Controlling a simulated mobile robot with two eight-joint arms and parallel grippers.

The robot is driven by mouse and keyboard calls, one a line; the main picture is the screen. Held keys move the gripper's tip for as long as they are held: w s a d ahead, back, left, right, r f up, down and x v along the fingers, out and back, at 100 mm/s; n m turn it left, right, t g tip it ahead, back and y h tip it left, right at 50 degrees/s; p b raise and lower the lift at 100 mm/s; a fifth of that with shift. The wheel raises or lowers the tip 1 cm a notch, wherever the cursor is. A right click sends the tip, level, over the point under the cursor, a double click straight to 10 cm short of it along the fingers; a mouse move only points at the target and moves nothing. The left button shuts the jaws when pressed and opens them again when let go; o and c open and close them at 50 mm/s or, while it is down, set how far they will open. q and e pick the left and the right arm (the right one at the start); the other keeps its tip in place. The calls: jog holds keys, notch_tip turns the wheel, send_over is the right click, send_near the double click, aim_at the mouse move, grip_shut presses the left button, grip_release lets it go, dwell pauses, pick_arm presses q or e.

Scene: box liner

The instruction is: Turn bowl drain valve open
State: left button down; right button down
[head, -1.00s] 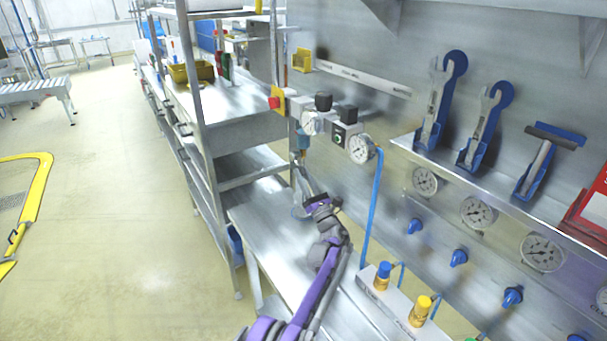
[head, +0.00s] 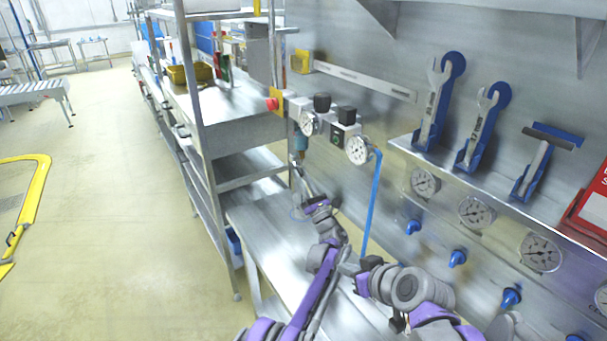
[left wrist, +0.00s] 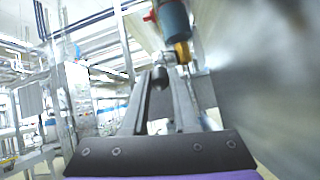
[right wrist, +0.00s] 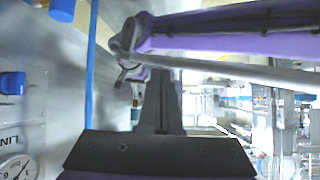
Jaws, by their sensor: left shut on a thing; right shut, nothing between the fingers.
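The blue-teal bowl (head: 301,141) hangs under the regulator by the wall. In the left wrist view the bowl (left wrist: 174,18) shows close up, with a brass drain valve (left wrist: 183,53) at its lower end. My left gripper (head: 297,170) is just below the bowl. In its wrist view the fingers (left wrist: 170,75) are shut at the drain; the exact contact is partly hidden. My right gripper (head: 348,268) is lower and to the right, beside my left arm, apart from the bowl. In the right wrist view its fingers (right wrist: 160,85) are together and empty.
Gauges (head: 358,150) and a blue hose (head: 372,205) stand right of the bowl. A red button on a yellow plate (head: 277,101) is to its left. A steel shelf (head: 262,215) lies below. My left arm crosses close in front of the right gripper.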

pick_arm(q)
jog(key=shift+r, duration=0.25)
pick_arm(e)
jog(key=w+a+r+n+t+y, duration=0.1)
jog(key=w+a+r, duration=0.15)
jog(key=w, duration=0.35)
jog(key=w+a+r+n+t+y, duration=0.1)
jog(key=w+a+r+t, duration=0.15)
jog(key=w, duration=0.35)
pick_arm(q)
jog(key=shift+w, duration=0.1)
pick_arm(e)
jog(key=t, duration=0.2)
send_near(298, 168)
jog(key=s+d+r, duration=0.3)
jog(key=s+r, duration=0.1)
jog(key=s, duration=0.2)
jog(key=shift+f+x, duration=0.45)
jog(key=shift+x, duration=1.7)
jog(key=shift+f+x, duration=0.5)
jog(key=shift+x, duration=1.65)
jog(key=shift+f+x, duration=0.45)
jog(key=shift+x, duration=1.65)
jog(key=shift+s+d, duration=0.1)
jog(key=shift+s, duration=0.05)
